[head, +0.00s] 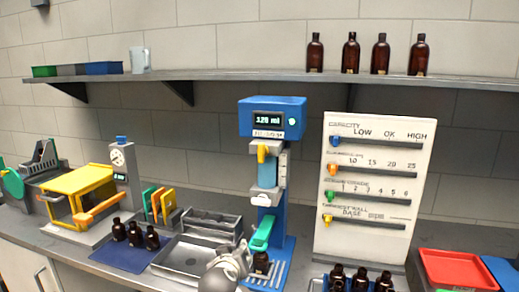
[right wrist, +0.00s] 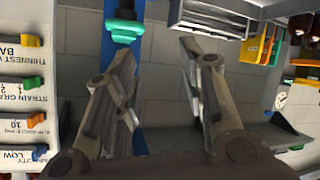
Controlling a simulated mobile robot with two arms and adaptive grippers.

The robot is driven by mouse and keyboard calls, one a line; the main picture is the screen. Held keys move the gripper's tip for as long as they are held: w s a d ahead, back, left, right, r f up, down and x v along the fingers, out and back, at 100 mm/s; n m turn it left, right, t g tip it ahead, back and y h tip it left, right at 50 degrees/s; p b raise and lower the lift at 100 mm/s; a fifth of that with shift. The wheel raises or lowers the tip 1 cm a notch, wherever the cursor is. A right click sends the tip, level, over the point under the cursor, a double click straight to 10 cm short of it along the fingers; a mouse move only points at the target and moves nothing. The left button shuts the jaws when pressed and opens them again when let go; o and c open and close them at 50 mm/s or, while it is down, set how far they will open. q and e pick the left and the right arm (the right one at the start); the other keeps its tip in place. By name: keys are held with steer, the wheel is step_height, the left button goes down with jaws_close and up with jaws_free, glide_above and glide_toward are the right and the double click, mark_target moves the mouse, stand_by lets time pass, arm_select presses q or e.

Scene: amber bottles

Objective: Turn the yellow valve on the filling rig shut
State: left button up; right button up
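The blue filling rig (head: 271,119) stands on the bench in the middle of the head view, with a lit display on top. Its yellow valve (head: 262,151) sticks out below the display; I cannot make it out in the right wrist view. My right gripper (head: 233,262) is low, left of that bottle and well below the valve. In the right wrist view its two fingers (right wrist: 160,75) are spread and empty, with the rig's blue post (right wrist: 139,75) behind.
A metal tray (head: 172,268) and dark rack lie left of the rig. Several bottles stand on a blue mat (head: 108,259) and in a crate at front right. A white slider board (head: 368,240) stands close to the rig's right. A shelf (head: 240,75) runs above.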

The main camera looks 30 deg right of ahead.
step_height(320, 180, up, 13)
steer(key=w+d+m+t+h, duration=0.1)
steer(key=w+d+m+h, duration=0.1)
steer(key=m+h, duration=0.4)
steer(key=m, duration=0.1)
glide_toward(260, 149)
steer(key=p+x, duration=0.4)
steer(key=x, duration=0.4)
steer(key=shift+s+r+p, duration=0.1)
steer(key=shift+r+p, duration=0.05)
steer(key=shift+p, duration=0.2)
steer(key=shift+x, duration=0.8)
steer(key=shift+f, duration=0.2)
jaws_close()
